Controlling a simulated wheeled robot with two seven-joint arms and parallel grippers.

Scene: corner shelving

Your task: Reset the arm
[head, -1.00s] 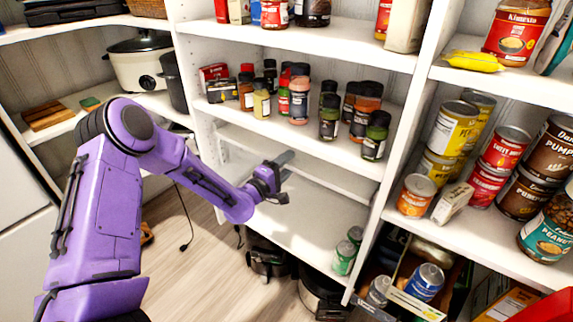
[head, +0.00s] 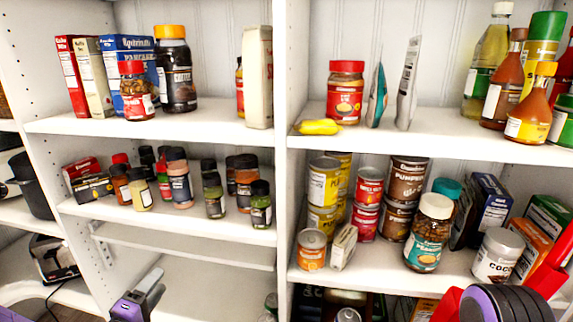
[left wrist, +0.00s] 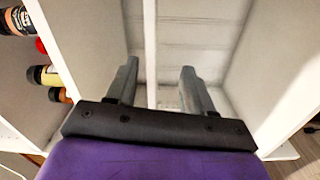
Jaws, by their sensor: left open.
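My left gripper (head: 146,292) is low in the left part of the head view, in front of a lower shelf (head: 215,290) of the left shelving bay. In the left wrist view my left gripper (left wrist: 158,85) shows its two fingers apart with nothing between them. It faces into a shelf space with white walls. The right gripper does not show. A purple and black part of my own body (head: 505,303) shows at the lower right with red parts beside it.
Spice jars (head: 180,180) stand on the shelf above my left gripper. Cans (head: 368,190) and a peanut jar (head: 430,230) fill the right bay. Boxes (head: 75,75) and bottles stand on the top shelves. A white upright (head: 287,150) divides the bays. The shelf around my left gripper looks mostly bare.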

